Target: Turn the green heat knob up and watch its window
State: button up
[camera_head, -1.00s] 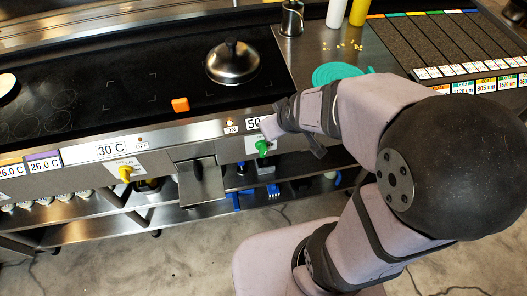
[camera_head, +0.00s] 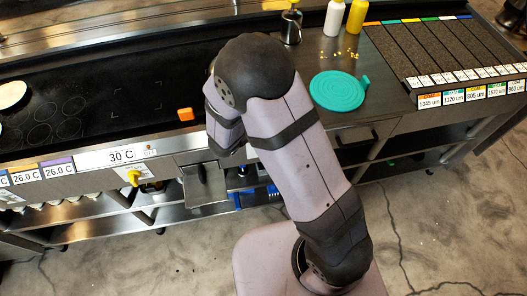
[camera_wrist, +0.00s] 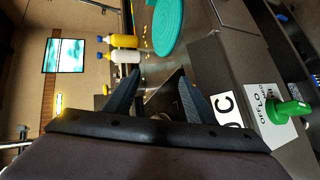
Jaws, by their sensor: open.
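The green knob (camera_wrist: 287,110) sticks out from a white dial plate at the right of the wrist view. Its window (camera_wrist: 224,103) shows only a "C"; the number is hidden behind my finger and gripper body. My gripper (camera_wrist: 158,85) is open and empty, its dark fingers spread apart. The knob is outside the fingers, to the right and apart from them. In the head view my arm covers the knob, its window and my gripper.
An orange block (camera_head: 185,114) lies on the black griddle, near its front edge. A yellow knob (camera_head: 134,177) sits under a window (camera_head: 121,156) reading 30 C. A teal round mat (camera_head: 338,91), a white bottle (camera_head: 334,17) and a yellow bottle (camera_head: 357,16) are on the steel counter.

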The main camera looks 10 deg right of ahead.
jog(key=s+h, duration=0.1)
jog(key=s+g+h, duration=0.1)
jog(key=s, duration=0.1)
jog(key=s+n+p, duration=0.1)
jog(key=shift+s+d+f+h, duration=0.1)
jog(key=shift+s+d+h, duration=0.05)
jog(key=shift+d+h, duration=0.25)
jog(key=s+d+f+m+g, duration=0.2)
jog(key=s+d+f, duration=0.1)
jog(key=f, duration=0.3)
jog(key=s+a+f+m+g+h+b, duration=0.1)
jog(key=s+a+f+m+b, duration=0.1)
jog(key=a+f+m+b, duration=0.3)
jog(key=s+a+f+h+b, duration=0.1)
jog(key=s+a+f+b, duration=0.15)
jog(key=f, duration=0.45)
jog(key=w+a+r+n+y+b, duration=0.1)
jog(key=w+a+r, duration=0.15)
jog(key=a, duration=0.75)
jog(key=shift+t, duration=0.3)
jog(key=shift+p+x, duration=0.85)
jog(key=shift+x, duration=3)
jog(key=shift+s+d+r, duration=0.1)
jog(key=shift+s, duration=0.05)
jog(key=c, duration=1)
jog(key=shift+r+p, duration=0.1)
jog(key=shift+p, duration=0.2)
jog(key=shift+c, duration=0.2)
